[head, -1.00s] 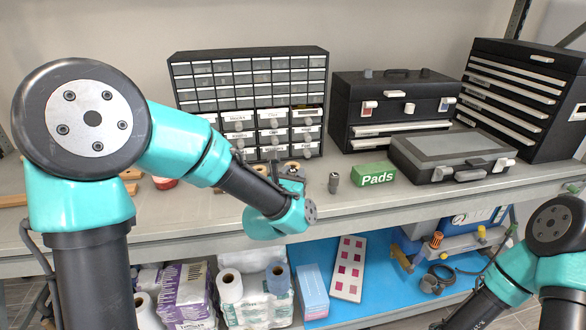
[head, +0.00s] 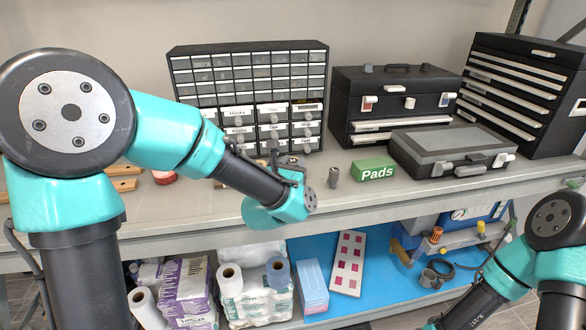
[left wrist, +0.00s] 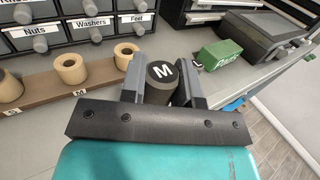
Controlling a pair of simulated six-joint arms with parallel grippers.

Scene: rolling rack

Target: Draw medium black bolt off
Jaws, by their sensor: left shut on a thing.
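The medium black bolt (left wrist: 161,82) is a dark cylinder with a white "M" on its top. In the left wrist view it stands between the two fingers of my left gripper (left wrist: 163,74), which is shut on it. Its lower end is hidden by the gripper, so I cannot tell what is under it. In the head view my teal left wrist (head: 280,208) is over the front of the bench and hides the bolt. A wooden board (left wrist: 40,99) with tan rings (left wrist: 71,68) and size labels lies just beyond. My right gripper is out of view.
Another dark bolt (head: 333,175) stands right of my left wrist, near the green Pads box (head: 373,170). A drawer cabinet (head: 248,95), black toolbox (head: 390,100) and flat case (head: 450,148) line the back. The bench's front edge is clear toward the right.

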